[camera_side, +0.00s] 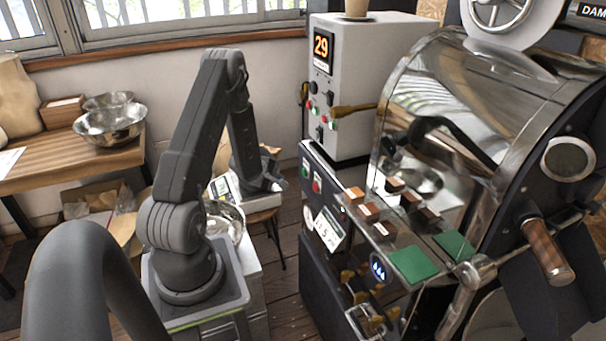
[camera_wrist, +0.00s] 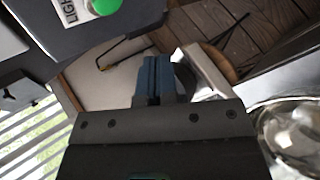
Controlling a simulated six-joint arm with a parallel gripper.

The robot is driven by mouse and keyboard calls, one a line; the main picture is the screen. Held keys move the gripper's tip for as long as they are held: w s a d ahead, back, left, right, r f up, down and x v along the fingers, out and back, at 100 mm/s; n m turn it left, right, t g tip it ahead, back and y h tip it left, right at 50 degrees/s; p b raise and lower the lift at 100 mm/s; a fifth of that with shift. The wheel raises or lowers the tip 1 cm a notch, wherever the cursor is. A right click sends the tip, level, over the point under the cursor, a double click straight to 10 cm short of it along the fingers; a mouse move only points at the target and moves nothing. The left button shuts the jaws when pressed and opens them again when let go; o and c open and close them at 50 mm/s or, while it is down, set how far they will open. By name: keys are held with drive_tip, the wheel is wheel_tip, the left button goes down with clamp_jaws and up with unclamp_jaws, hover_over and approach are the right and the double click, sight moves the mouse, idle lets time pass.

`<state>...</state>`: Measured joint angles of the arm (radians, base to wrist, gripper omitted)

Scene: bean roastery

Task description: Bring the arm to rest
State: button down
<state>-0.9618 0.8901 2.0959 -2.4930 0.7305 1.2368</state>
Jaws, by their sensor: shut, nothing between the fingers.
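My gripper (camera_side: 277,185) is at the end of my dark grey arm, which is raised and bent over with its forearm hanging down. In the side view it hovers left of the roaster's front panel, near a wooden stool (camera_side: 262,216). In the wrist view, the blue-grey fingers (camera_wrist: 154,78) are together with nothing between them. They point toward the stool and the wooden floor.
The roaster drum (camera_side: 470,100) stands at the right, with small blocks and green pads on a ledge before it. A metal bowl (camera_side: 225,222) is beside my base. A wooden table (camera_side: 75,158) with metal bowls stands left. A grey cabinet (camera_side: 365,75) displays "29".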

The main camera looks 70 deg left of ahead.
idle(0.4)
drive_tip(key=w+d+r+m+t+h, duration=0.1)
drive_tip(key=w+d+r+m+h, duration=0.1)
drive_tip(key=w+d+r+m, duration=0.4)
drive_tip(key=w+d+r+m+h, duration=0.2)
drive_tip(key=d+r, duration=0.3)
drive_tip(key=r, duration=0.2)
drive_tip(key=s+d+r+m+g+h, duration=0.1)
drive_tip(key=d+r+m+h, duration=0.1)
drive_tip(key=d+r+m, duration=0.7)
drive_tip(key=d+r+m+g+h, duration=0.15)
drive_tip(key=d+r, duration=0.35)
drive_tip(key=d, duration=0.8)
drive_tip(key=s+d+r+m+g+y, duration=0.1)
drive_tip(key=s+d+r+m+y, duration=0.1)
drive_tip(key=s+d, duration=0.3)
drive_tip(key=s+d+r+m+g+y, duration=0.1)
drive_tip(key=s+d+m, duration=0.3)
drive_tip(key=s, duration=0.7)
drive_tip(key=shift+s+d+r+y, duration=0.35)
drive_tip(key=shift+s+d+r, duration=0.05)
drive_tip(key=shift+r, duration=0.2)
